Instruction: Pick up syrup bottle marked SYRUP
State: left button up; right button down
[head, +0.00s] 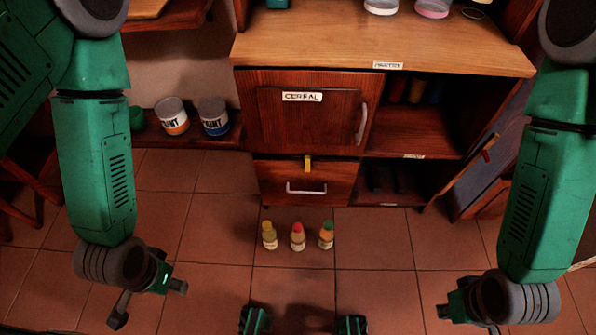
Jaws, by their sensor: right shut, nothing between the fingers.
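Three small bottles stand upright in a row on the tiled floor in front of the cabinet: a yellow-capped bottle (269,237), a red-capped bottle (297,238) and a bottle with a green and orange top (326,236). Their labels are too small to read, so I cannot tell which is marked SYRUP. My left gripper (149,303) hangs to the left of the bottles, its fingers spread and empty. My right gripper (447,309) is to the right of the bottles, shut and empty. Neither gripper touches a bottle.
The wooden cabinet (300,120) has a closed CEREAL door, a drawer (306,187) below it and open shelves (415,130) at right. A dark door (480,160) stands open at far right. Two paint cans (172,117) (214,117) sit on a low shelf. Floor around the bottles is clear.

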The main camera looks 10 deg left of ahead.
aim_at(297, 236)
jog(key=k+j+u, duration=0.1)
jog(key=k, duration=0.15)
jog(key=i+z, duration=0.35)
jog(key=i+j+z, duration=0.1)
jog(key=z, duration=0.25)
jog(key=i+j+z, duration=0.15)
jog(key=i+z, duration=0.2)
